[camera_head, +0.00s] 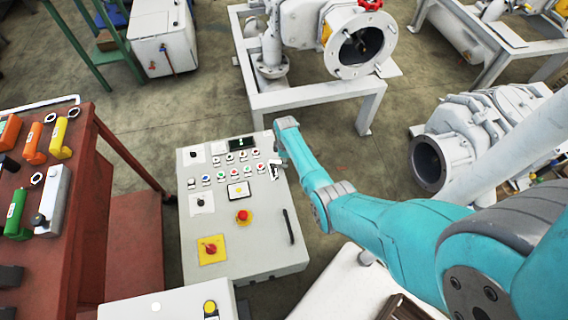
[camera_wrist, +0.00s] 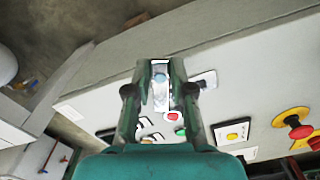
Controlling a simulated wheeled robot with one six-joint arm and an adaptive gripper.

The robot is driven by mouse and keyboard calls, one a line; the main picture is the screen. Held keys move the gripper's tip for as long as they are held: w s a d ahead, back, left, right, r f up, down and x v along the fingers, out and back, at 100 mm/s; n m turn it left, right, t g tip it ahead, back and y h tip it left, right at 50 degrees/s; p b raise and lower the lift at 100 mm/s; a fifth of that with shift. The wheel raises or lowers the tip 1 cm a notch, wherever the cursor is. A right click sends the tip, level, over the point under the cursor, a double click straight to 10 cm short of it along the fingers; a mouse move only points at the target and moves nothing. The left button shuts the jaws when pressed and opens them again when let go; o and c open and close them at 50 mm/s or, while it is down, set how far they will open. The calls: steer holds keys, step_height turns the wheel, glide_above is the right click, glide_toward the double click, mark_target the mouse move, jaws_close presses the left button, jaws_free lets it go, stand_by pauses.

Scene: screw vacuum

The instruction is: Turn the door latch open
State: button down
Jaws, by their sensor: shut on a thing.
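The control cabinet (camera_head: 222,245) stands in the middle of the head view, with its door facing up toward me. My gripper (camera_head: 275,168) is at the upper right edge of this door; in the wrist view (camera_wrist: 161,75) its two fingers point at the panel. They are shut on a small latch piece (camera_wrist: 160,90), pale between the fingers. The fingers hide most of it, so its angle is hard to tell. A small dark-and-grey fitting (camera_wrist: 206,80) shows just right of the fingers. A long black handle (camera_head: 289,226) sits lower on the door's right side.
The door carries several small buttons, a red emergency button (camera_head: 243,216) and a red rotary switch (camera_head: 210,248) on yellow. A red-brown workbench (camera_head: 85,200) with tools stands left. White pump machinery (camera_head: 310,90) stands behind.

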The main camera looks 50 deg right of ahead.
steer(key=shift+w+d+n, duration=0.4)
steer(key=shift+n, duration=0.6)
steer(key=shift+w+d+n, duration=0.35)
steer(key=shift+n, duration=0.65)
steer(key=c, duration=1)
jaws_free()
steer(key=shift+r, duration=0.1)
step_height(320, 180, up, 12)
